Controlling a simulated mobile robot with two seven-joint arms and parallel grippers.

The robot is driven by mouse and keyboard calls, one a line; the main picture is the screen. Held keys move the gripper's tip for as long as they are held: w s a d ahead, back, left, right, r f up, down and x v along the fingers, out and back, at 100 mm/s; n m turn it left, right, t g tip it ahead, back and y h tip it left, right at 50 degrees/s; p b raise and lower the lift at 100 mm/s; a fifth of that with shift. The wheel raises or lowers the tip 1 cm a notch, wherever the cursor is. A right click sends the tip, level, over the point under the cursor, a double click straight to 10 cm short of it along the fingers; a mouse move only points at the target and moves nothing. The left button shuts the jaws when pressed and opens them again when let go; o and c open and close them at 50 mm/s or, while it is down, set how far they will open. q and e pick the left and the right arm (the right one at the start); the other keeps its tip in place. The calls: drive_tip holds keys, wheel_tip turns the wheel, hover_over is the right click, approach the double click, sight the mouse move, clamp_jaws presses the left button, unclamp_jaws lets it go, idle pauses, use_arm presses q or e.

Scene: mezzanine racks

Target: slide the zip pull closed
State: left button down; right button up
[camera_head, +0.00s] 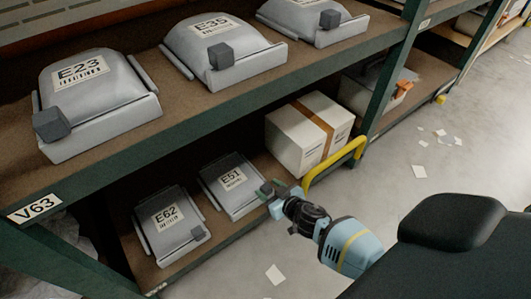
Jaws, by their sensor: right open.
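Grey pouches with labels and dark block-like zip pulls lie on two shelf levels. On the upper shelf are pouch E23 (95,108) with its pull (51,124) at the front left corner, pouch E35 (255,52) with its pull (221,55), and a third pouch (290,12) with its pull (330,19). On the lower shelf, pouch E62 (157,222) has its pull (197,234) at its lower right. My right gripper (272,191) is open beside the right end of pouch E51 (224,172); E51's pull is not clear behind the fingers. My left gripper is out of view.
A white taped carton (310,134) stands on the lower shelf behind my right gripper. A yellow rail (338,163) curves close to the gripper's right. Green rack beams (175,128) edge the shelves. Scattered papers (274,274) lie on the open grey floor.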

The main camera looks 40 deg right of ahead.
sight(267, 187)
drive_tip(key=shift+p+v, duration=0.65)
drive_tip(key=shift+v, duration=1.3)
